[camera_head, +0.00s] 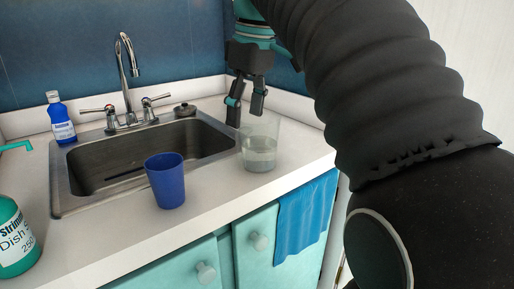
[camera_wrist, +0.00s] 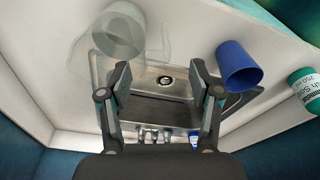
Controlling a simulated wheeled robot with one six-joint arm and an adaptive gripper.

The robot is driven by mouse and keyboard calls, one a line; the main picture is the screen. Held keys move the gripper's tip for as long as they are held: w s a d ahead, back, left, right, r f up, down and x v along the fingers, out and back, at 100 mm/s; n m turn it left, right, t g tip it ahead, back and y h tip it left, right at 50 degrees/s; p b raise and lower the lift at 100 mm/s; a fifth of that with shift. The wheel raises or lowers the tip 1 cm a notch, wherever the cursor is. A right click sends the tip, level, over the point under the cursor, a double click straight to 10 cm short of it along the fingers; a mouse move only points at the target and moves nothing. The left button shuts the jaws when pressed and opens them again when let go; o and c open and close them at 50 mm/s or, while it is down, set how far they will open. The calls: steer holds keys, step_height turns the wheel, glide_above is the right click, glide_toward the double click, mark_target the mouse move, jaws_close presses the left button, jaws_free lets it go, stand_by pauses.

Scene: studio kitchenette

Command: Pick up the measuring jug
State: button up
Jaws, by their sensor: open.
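The measuring jug (camera_head: 260,152) is clear and stands upright on the white counter, just right of the sink. It also shows in the wrist view (camera_wrist: 119,32) at the upper left, faint and see-through. My gripper (camera_head: 246,113) is open and hangs above and behind the jug, its fingers pointing down. In the wrist view, my gripper (camera_wrist: 164,78) has its fingers wide apart over the sink, with nothing between them. The jug lies outside the fingers, beyond the left one.
A blue cup (camera_head: 166,181) stands at the sink's front edge. The steel sink (camera_head: 62,196) has a tall faucet (camera_head: 127,70). A blue bottle (camera_head: 61,118) is behind left, a green dish soap bottle (camera_head: 14,240) front left. A blue towel (camera_head: 305,219) hangs below the counter.

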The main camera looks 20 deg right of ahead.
mark_target(245, 130)
steer(key=shift+w+a+f+b, duration=0.1)
steer(key=shift+f+b, duration=0.1)
steer(key=shift+f, duration=0.7)
steer(key=shift+w+f+b, duration=0.15)
steer(key=shift+f+b, duration=0.1)
steer(key=shift+f, duration=0.6)
steer(key=shift+w+a+f+b, duration=0.1)
steer(key=shift+f+b, duration=0.1)
steer(key=shift+f, duration=0.7)
steer(key=shift+c, duration=0.2)
jaws_close()
